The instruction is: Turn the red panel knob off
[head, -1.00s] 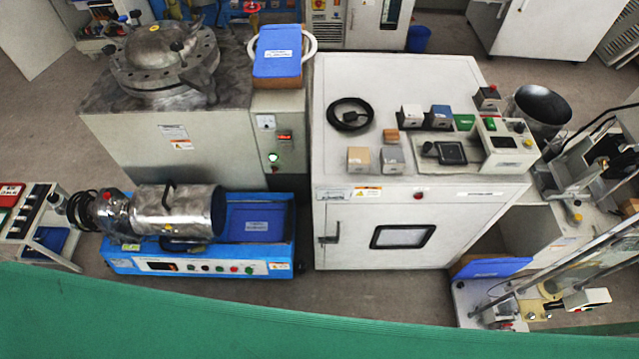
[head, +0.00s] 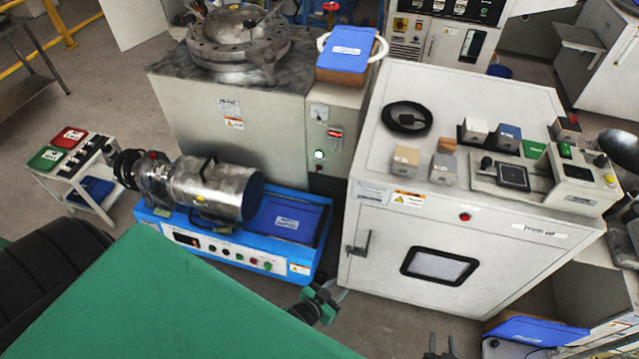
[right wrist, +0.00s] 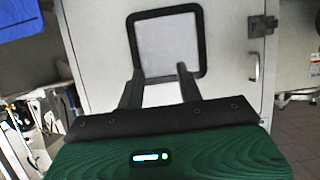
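A small round red knob (head: 465,216) sits on the front of the white cabinet (head: 400,225), above its dark-framed window. Small red and green controls also line the front panel (head: 226,254) of the blue-based machine; whether one is a turning knob is too small to tell. My left gripper (head: 336,296) is low in front of the cabinet's left edge, partly hidden by my green arm cover, its finger gap unclear. My right gripper (head: 440,345) is at the bottom edge, below the cabinet window. In the right wrist view its two fingers (right wrist: 158,88) are apart and empty, facing the window.
A cabinet door handle (head: 360,243) sticks out left of the window. A blue board (head: 535,331) is low at the right. A small trolley (head: 75,165) stands at the left.

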